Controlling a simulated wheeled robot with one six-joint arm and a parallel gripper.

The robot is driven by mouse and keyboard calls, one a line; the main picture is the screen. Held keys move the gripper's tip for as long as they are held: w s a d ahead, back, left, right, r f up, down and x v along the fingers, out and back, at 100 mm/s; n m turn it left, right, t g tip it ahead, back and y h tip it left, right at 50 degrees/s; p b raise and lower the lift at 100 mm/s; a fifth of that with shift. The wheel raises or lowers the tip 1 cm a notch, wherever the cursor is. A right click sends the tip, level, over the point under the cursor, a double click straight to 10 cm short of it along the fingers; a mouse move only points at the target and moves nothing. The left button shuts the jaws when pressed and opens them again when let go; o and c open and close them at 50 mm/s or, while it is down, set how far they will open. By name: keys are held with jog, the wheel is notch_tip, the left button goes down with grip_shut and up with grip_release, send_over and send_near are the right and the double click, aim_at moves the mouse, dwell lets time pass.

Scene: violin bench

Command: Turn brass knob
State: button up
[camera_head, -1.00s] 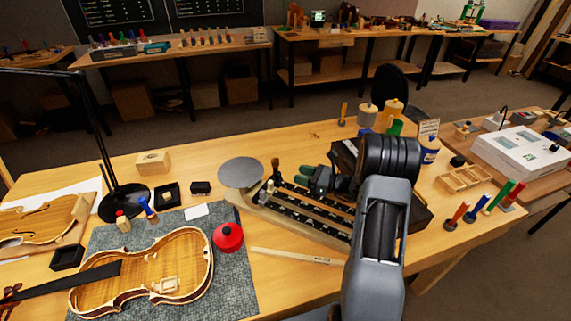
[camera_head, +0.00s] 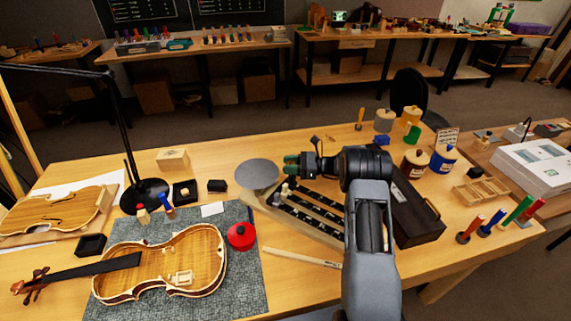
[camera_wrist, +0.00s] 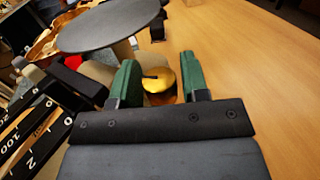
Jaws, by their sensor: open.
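The brass knob (camera_wrist: 158,88) is a small, shiny gold-coloured round knob with a dark mark on top. In the wrist view it lies between the two green fingers of my gripper (camera_wrist: 159,68). The fingers are open, one on each side of the knob; I cannot tell whether either touches it. In the head view my gripper (camera_head: 291,162) hangs over the far side of the long scale device (camera_head: 310,225), and the knob is hidden there. The grey round plate (camera_head: 258,174) of the device is just left of the gripper. It also shows in the wrist view (camera_wrist: 108,27).
Black scale bars with white numbers (camera_wrist: 40,125) lie left of the gripper. Bare bench (camera_wrist: 250,60) lies to the right in the wrist view.

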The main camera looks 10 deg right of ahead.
jog(key=shift+w+a, duration=0.15)
jog(key=shift+a, duration=0.55)
jog(key=c, duration=0.6)
jog(key=shift+c, duration=0.2)
jog(key=shift+t, duration=0.3)
jog(key=m+t, duration=0.1)
jog(key=m+t+h, duration=0.1)
jog(key=t, duration=0.1)
jog(key=shift+w+d+m+t+h, duration=0.1)
jog(key=shift+w+m+t+h, duration=0.1)
jog(key=shift+m+t+h, duration=0.15)
jog(key=shift+w+d+f+m+t+h+b, duration=0.1)
jog(key=shift+m+t+h+b, duration=0.2)
jog(key=shift+m+t+h, duration=0.45)
jog(key=shift+w+m+t+h+b, duration=0.1)
jog(key=shift+m+t+h+b, duration=0.2)
jog(key=shift+m+t+h, duration=0.35)
jog(key=shift+m+t, duration=0.25)
jog(key=shift+t, duration=0.3)
